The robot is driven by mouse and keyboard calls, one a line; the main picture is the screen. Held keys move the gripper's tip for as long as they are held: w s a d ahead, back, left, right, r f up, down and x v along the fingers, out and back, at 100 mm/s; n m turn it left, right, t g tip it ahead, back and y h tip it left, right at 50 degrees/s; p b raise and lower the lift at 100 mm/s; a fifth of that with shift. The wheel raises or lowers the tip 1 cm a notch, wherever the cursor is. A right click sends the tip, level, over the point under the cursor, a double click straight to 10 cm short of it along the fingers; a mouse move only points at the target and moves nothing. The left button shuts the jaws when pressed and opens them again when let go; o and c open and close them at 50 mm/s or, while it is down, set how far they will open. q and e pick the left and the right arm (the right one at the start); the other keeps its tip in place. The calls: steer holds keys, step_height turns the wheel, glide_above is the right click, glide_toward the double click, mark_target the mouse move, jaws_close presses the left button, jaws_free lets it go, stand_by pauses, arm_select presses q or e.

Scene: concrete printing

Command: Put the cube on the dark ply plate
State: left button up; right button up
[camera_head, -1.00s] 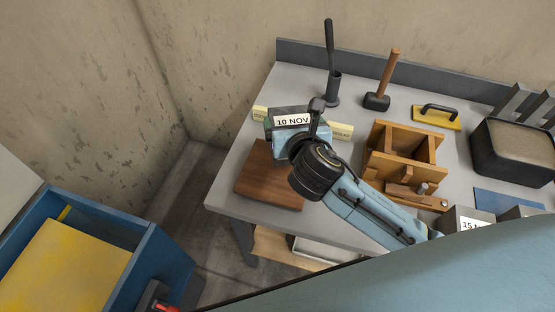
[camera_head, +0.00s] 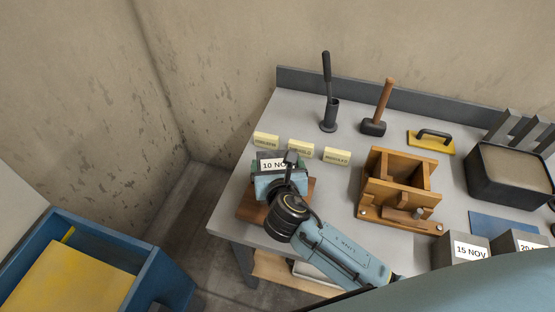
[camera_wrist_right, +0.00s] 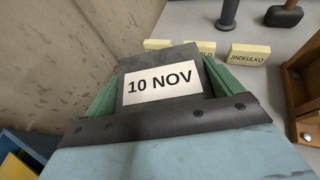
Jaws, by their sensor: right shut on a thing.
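A grey cube (camera_head: 270,163) with a white "10 NOV" label is in my right gripper (camera_head: 274,168), over the dark ply plate (camera_head: 249,208) at the table's left end. In the right wrist view the cube (camera_wrist_right: 160,82) sits between two green finger pads, label up. Gripper and cube cover most of the plate; its left corner and right edge show. I cannot tell whether the cube touches the plate or hangs above it. My left gripper is not in view.
Several yellow name blocks (camera_head: 301,149) stand just behind the cube. A wooden mould (camera_head: 399,190) is to the right, with a mallet (camera_head: 374,127) and a black holder (camera_head: 329,118) behind. More labelled cubes (camera_head: 464,250) stand at the front right.

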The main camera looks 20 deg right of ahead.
steer(key=shift+w+f+b, duration=0.2)
steer(key=shift+f+b, duration=0.25)
steer(key=shift+f, duration=1.25)
steer(key=o, duration=1.8)
steer(key=shift+s+f, duration=0.25)
steer(key=shift+f, duration=0.15)
steer(key=shift+c, duration=0.2)
steer(key=shift+r, duration=0.15)
steer(key=v, duration=1.2)
steer(key=shift+p, duration=0.35)
